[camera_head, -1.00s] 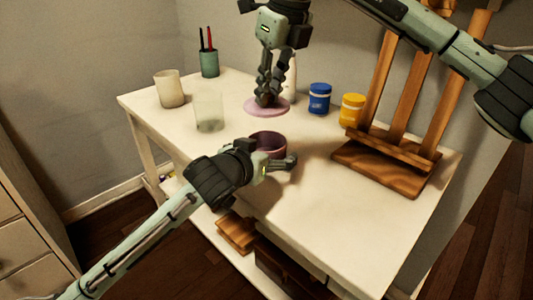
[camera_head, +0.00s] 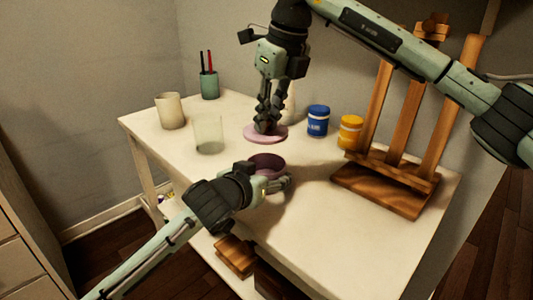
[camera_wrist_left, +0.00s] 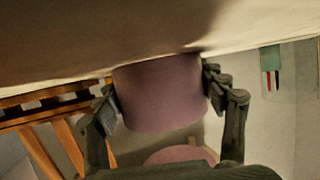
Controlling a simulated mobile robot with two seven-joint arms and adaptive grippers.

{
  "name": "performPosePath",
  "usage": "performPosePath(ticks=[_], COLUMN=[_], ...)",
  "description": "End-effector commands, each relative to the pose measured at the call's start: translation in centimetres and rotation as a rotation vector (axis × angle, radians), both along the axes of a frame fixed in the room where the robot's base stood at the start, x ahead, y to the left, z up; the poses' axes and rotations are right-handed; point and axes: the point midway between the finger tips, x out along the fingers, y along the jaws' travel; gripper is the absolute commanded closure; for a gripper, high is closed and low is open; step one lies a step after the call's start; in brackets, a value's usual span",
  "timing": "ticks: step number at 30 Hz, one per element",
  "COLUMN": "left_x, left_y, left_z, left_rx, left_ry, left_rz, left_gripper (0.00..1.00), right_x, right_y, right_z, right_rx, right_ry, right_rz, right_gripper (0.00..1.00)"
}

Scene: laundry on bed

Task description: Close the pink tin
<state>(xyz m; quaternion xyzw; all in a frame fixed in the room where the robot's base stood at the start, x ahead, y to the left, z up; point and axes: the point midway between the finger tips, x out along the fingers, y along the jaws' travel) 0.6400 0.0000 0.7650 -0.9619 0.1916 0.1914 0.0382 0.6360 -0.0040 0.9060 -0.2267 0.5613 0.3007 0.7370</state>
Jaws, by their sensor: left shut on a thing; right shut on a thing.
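The pink tin (camera_head: 268,163) is an open, round, dusty-pink pot near the front edge of the white table, with its dark inside showing. My left gripper (camera_head: 272,184) is shut around its sides, one finger on each side in the left wrist view, where the tin (camera_wrist_left: 158,98) fills the space between the fingers (camera_wrist_left: 163,95). The flat pink lid (camera_head: 251,136) is apart from the tin, behind it. My right gripper (camera_head: 265,129) points down and is shut on the lid's middle. Its fingertips partly hide the grip. The lid also shows in the left wrist view (camera_wrist_left: 180,156).
A clear glass (camera_head: 208,136) and a beige cup (camera_head: 170,111) stand left of the lid. A blue jar (camera_head: 318,121), a yellow jar (camera_head: 350,132) and a wooden easel (camera_head: 385,190) stand to the right. The table's front right (camera_head: 350,245) is clear.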

Motion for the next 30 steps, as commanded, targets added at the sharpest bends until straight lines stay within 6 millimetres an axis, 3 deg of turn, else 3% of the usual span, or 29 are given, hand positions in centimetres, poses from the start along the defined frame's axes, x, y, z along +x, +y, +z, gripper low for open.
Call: performPosePath(ticks=[6,9,23,30], left_x=[0.0,0.0,0.0,0.0], left_y=[0.0,0.0,0.0,0.0], left_z=[0.0,0.0,0.0,0.0], left_rx=[0.000,0.000,0.000,0.000], left_ry=[0.000,0.000,0.000,0.000], left_rz=[0.000,0.000,0.000,0.000], left_gripper=[0.81,0.81,0.81,0.81], right_x=[0.0,0.0,0.0,0.0], right_y=[0.0,0.0,0.0,0.0], right_z=[-3.4,-4.1,-4.1,-5.2], right_rx=[-0.001,-0.001,-0.001,-0.002], right_ry=[0.002,0.000,-0.001,0.000], right_rz=[-0.001,-0.001,-0.001,0.001], right_gripper=[1.00,1.00,1.00,1.00])
